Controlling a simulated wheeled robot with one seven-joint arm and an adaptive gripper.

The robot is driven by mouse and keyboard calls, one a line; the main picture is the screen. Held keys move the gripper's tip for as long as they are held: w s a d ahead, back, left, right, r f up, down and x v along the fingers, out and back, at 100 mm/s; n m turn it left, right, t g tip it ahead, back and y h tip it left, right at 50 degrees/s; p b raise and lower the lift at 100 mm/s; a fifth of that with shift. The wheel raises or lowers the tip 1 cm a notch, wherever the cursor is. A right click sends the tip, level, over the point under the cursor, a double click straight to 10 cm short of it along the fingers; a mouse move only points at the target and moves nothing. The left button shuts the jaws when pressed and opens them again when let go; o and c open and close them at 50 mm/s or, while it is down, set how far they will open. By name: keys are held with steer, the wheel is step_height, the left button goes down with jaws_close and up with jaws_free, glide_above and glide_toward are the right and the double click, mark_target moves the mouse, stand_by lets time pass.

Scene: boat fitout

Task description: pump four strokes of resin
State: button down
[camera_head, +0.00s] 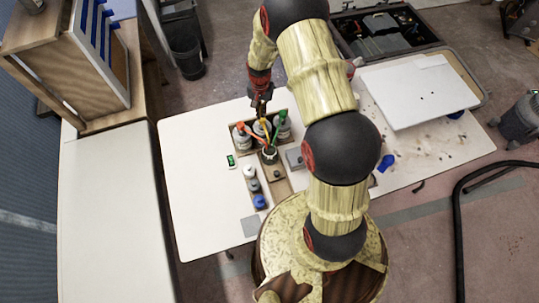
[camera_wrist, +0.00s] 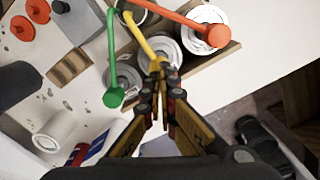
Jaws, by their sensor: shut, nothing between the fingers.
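Three pump cans stand in a wooden tray (camera_head: 240,146): one with an orange pump (camera_head: 243,127), one with a yellow pump (camera_head: 265,126), one with a green pump (camera_head: 281,119). The wrist view shows the orange pump (camera_wrist: 214,35), the yellow pump (camera_wrist: 139,38) and the green pump (camera_wrist: 111,65) from above. Their spouts lead toward a dark-rimmed cup (camera_head: 269,156), partly visible in the wrist view (camera_wrist: 146,14). My gripper (camera_head: 262,106) points down over the yellow pump. Its fingertips (camera_wrist: 164,76) are together at the yellow pump head and hide part of it; I cannot tell whether they touch.
A small device with a green display (camera_head: 231,160) lies left of the tray. Small containers (camera_head: 254,186) stand in a row in front, one blue-topped. A white panel (camera_head: 420,92) and blue scraps (camera_head: 386,162) lie at right. The table's left part is clear.

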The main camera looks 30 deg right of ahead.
mark_target(262, 120)
steer(key=shift+f+b, duration=1.05)
steer(key=shift+f, duration=0.5)
steer(key=shift+s+a+f+b, duration=0.1)
steer(key=shift+s+f+b, duration=0.35)
steer(key=shift+f+b, duration=0.3)
steer(key=shift+s+d+f, duration=0.2)
steer(key=shift+f, duration=0.15)
steer(key=shift+w+a+r, duration=0.1)
steer(key=shift+w+a, duration=0.15)
steer(key=shift+a, duration=0.1)
steer(key=shift+w+r, duration=0.35)
steer(key=shift+r, duration=0.2)
steer(key=shift+d+r+p, duration=0.15)
steer(key=shift+r+p, duration=0.45)
steer(key=shift+r, duration=0.25)
steer(key=shift+d+r+p, duration=0.1)
steer(key=shift+r+p, duration=0.45)
steer(key=shift+r, duration=0.3)
steer(key=shift+f, duration=0.2)
